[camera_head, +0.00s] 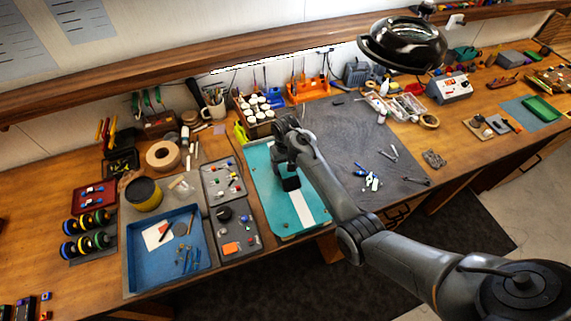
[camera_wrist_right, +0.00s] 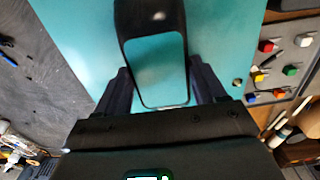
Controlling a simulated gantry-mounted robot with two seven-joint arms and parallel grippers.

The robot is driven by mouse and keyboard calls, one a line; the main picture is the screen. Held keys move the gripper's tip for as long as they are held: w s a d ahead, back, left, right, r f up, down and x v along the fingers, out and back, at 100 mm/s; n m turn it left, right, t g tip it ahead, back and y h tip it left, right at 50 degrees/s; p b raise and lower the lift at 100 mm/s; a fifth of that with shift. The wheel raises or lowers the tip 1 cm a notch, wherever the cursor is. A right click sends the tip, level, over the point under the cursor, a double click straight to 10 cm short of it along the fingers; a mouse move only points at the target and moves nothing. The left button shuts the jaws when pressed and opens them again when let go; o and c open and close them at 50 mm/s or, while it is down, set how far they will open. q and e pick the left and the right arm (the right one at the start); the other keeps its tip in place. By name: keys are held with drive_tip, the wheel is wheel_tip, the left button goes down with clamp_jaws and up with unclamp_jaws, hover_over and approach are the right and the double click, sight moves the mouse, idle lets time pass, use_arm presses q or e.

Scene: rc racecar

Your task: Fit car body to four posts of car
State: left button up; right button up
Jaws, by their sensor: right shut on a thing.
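My right gripper (camera_head: 289,160) is over the teal mat (camera_head: 263,185) at the middle of the bench. In the right wrist view, my right gripper (camera_wrist_right: 160,88) is shut on a dark, rounded piece, probably the car body (camera_wrist_right: 155,18). This piece has a rounded teal area framed in black; I cannot tell if that is an opening or a panel. In the head view, a small black part (camera_head: 291,184) shows just below the gripper, over the mat. I cannot make out a car with four posts; my arm hides part of the mat. My left gripper is not in view.
A blue tray (camera_head: 140,262) and a grey parts tray (camera_head: 252,246) lie left of the mat. Wheels (camera_head: 87,243) stand at the far left. A grey mat with small tools (camera_head: 371,182) lies to the right. A black lamp (camera_head: 405,42) hangs above the back.

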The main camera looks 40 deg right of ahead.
drive_tip(key=shift+f, duration=0.4)
drive_tip(key=o, duration=1.1)
drive_tip(key=shift+o, duration=0.2)
drive_tip(key=shift+r, duration=3.75)
